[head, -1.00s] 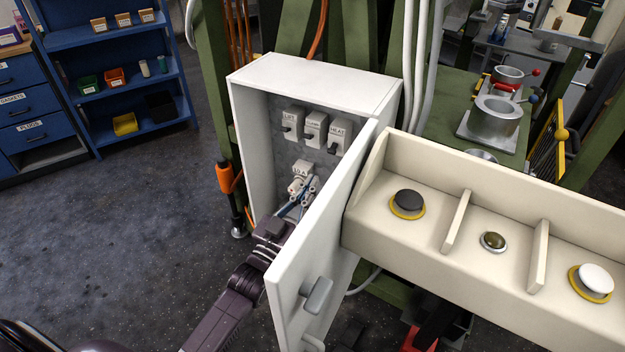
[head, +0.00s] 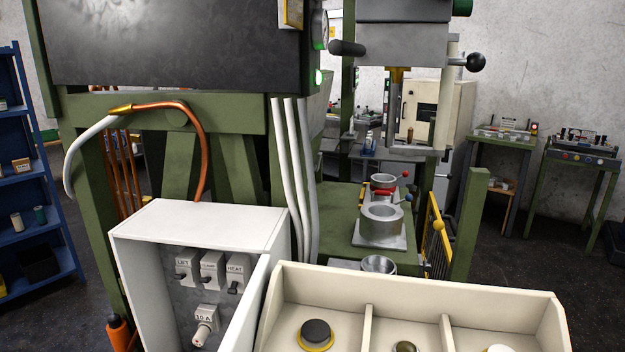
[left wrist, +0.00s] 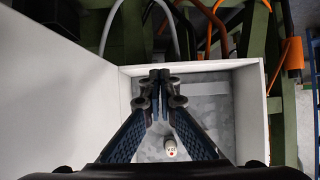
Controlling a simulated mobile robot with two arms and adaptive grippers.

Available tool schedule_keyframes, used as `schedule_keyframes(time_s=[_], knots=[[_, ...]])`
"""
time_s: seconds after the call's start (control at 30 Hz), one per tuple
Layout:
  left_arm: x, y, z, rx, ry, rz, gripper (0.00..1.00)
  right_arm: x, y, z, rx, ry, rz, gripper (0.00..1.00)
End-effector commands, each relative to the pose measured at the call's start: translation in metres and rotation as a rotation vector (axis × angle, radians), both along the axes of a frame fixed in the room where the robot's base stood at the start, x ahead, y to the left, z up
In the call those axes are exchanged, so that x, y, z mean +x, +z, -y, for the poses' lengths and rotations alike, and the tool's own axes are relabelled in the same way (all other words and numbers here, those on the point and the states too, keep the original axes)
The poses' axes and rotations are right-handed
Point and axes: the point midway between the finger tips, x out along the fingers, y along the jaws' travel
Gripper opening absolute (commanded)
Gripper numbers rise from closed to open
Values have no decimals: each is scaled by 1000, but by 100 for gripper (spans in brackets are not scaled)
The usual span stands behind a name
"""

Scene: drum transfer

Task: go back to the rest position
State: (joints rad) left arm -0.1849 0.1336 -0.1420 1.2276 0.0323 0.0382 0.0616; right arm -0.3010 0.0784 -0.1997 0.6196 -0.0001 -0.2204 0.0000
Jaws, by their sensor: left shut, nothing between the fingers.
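In the left wrist view my left gripper (left wrist: 160,80) is shut and empty, its fingertips together. It points into the white switch box, whose right wall (left wrist: 250,115) and back panel show around it. A small round white part (left wrist: 170,148) on the back panel shows below the fingers. In the head view the white box (head: 200,222) stands open, with switches labelled LIFT (head: 187,265) and HEAT (head: 236,271) and a 10 A part (head: 205,325) below them. The left arm and right arm do not show in the head view.
The open box door (head: 245,318) stands beside the cream button console (head: 420,292). A green press frame (head: 235,150) rises behind, with white pipes and an orange hose (head: 200,150). Blue shelves (head: 35,190) stand at the left.

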Motion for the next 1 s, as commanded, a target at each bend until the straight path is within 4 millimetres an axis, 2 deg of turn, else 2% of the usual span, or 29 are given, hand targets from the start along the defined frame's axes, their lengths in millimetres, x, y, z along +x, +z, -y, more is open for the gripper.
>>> schedule_keyframes(time_s=[0.03,0.1,0.17,0.3,0.43,0.5,0.6,0.7,0.8,1.0], knots=[[-26,-33,-1,12,-2,-81,0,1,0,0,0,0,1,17],[-62,-73,-2,28,-4,-187,0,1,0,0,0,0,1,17],[-96,-105,-3,42,-7,-276,0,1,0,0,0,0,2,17],[-183,-168,-5,76,-20,-484,0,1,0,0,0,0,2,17],[-271,-212,-9,107,-37,-672,0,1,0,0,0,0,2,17],[-314,-227,-11,122,-45,-760,0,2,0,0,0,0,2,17],[-365,-241,-13,138,-56,-861,0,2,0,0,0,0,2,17],[-398,-247,-15,149,-66,-925,0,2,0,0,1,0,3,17],[-414,-250,-16,155,-70,-958,0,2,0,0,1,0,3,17],[-418,-251,-16,157,-71,-966,0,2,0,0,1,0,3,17]])
